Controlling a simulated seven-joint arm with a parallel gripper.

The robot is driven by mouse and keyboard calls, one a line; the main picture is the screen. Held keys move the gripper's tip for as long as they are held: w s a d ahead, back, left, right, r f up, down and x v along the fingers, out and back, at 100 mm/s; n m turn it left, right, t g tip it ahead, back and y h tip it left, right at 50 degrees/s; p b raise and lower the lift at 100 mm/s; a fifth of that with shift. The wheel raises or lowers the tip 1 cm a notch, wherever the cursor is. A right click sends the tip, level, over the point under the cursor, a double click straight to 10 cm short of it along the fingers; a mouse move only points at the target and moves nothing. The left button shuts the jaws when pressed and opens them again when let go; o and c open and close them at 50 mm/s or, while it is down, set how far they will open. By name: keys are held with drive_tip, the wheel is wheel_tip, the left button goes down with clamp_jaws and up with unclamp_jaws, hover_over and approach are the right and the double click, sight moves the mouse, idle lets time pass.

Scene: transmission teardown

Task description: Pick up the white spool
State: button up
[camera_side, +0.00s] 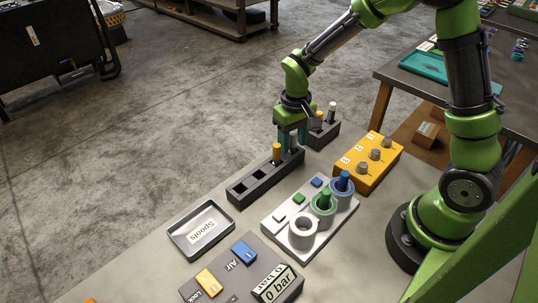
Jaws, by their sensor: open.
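My gripper (292,142) has teal fingers and points down over the far end of a dark rack (250,186). It is open, with its fingers around a pale, whitish piece (294,143) standing in the rack. That piece may be the white spool, but the fingers partly hide it, and I cannot tell whether they touch it. An orange-topped piece (277,153) stands beside the fingers in the same rack. A white-topped piece (332,109) stands in a second dark rack (324,138) behind.
An empty tray (184,241) marked "Spools" lies at left. A light block (270,216) holds white (303,244), green and blue rings; the white ring is empty. A yellow box (378,174) with knobs stands right, an air panel (240,290) in front.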

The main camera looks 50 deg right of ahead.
clamp_jaws()
idle(0.4)
wheel_tip(320, 180, up, 9)
drive_tip(key=shift+r, duration=0.2)
drive_tip(key=r+n, duration=0.1)
drive_tip(key=r, duration=0.2)
drive_tip(key=d+r+n, duration=0.1)
drive_tip(key=r, duration=0.1)
drive_tip(key=shift+s+n, duration=0.3)
drive_tip(key=shift+s, duration=0.05)
